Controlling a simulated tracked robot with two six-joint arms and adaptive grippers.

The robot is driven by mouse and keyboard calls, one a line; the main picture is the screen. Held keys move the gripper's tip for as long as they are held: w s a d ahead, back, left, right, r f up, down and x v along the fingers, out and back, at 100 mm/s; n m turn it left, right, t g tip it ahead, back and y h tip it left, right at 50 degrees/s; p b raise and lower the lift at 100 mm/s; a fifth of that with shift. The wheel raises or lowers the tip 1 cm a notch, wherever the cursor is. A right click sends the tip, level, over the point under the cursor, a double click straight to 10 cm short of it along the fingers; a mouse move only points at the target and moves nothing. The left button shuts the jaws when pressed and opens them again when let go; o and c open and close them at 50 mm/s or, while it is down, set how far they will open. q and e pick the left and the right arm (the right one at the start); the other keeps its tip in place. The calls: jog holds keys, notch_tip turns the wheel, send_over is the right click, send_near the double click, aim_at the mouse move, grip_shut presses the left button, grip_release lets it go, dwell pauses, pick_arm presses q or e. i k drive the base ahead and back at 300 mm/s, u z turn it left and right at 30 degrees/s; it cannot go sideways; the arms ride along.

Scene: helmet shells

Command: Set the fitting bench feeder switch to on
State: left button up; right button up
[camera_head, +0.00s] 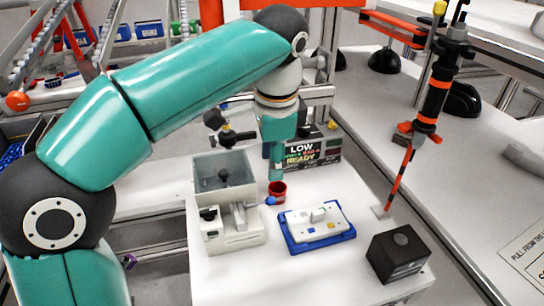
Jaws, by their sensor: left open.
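A pale grey feeder-like unit (234,238) with an open hopper (204,178) stands on the left of the white bench. A small black part (208,214) sits on its front left, beside a pale raised block; I cannot tell whether this is the switch or how it is set. A white plate (330,228) with a raised pale lever-like block lies in a blue tray (326,241) to its right. My left gripper (222,127) is dark, open and seemingly empty, above the back of the hopper, apart from the black part. My right gripper does not show.
A red cup (279,187) stands behind the blue tray. A black box (398,256) stands at the front right. A sign reading LOW and READY (315,153) stands at the back. A black and orange tool (434,95) hangs at the right.

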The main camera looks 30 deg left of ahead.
aim_at(209, 215)
jog(key=k, duration=1.5)
